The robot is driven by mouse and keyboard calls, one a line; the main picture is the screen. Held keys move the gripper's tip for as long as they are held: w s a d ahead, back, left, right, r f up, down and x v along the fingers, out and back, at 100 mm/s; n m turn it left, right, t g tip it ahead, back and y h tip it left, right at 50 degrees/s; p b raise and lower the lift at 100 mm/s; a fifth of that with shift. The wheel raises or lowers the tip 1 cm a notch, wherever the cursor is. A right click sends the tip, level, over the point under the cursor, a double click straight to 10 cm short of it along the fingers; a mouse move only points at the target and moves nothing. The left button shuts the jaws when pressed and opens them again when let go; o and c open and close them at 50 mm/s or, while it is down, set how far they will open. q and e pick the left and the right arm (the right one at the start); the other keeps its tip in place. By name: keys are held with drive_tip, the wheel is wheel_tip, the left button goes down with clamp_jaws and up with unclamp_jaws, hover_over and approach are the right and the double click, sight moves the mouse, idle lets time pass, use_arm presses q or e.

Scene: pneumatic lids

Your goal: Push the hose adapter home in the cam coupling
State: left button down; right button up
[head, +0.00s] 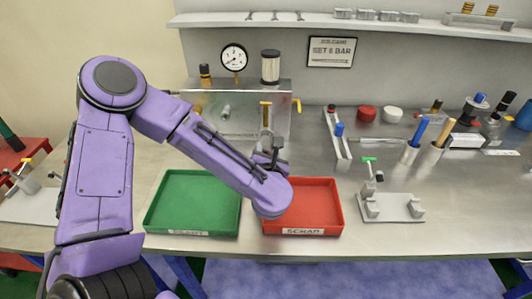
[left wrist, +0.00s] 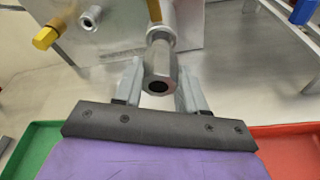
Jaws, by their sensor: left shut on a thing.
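The hose adapter (left wrist: 158,72), a grey metal cylinder with a dark bore, shows in the left wrist view. My left gripper (left wrist: 161,82) is shut on it, one finger on each side, with the bore facing the wrist camera. The cam coupling (left wrist: 161,26) is directly behind it, with a yellow lever (left wrist: 154,10) on it. In the head view the coupling (head: 266,114) stands at the metal panel, and my left gripper (head: 270,150) is just in front of it. The adapter's far end meets the coupling's mouth; how deep it sits cannot be told. My right gripper is not in view.
A green tray (head: 151,208) and a red scrap tray (head: 337,212) lie in front, below my left arm. A metal panel (head: 203,117) with a gauge (head: 234,57) stands behind.

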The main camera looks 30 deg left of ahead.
sight(267, 142)
use_arm(q)
drive_tip(key=shift+w+a+b, duration=0.15)
drive_tip(key=shift+w+a, duration=0.3)
drive_tip(key=shift+w, duration=0.25)
drive_tip(key=shift+w+a+b, duration=0.15)
drive_tip(key=shift+w+a, duration=0.3)
drive_tip(key=shift+w, duration=0.25)
drive_tip(key=c, duration=0.6)
unclamp_jaws()
drive_tip(key=shift+o, duration=0.2)
drive_tip(key=shift+d, duration=0.1)
drive_tip(key=shift+v, duration=3.5)
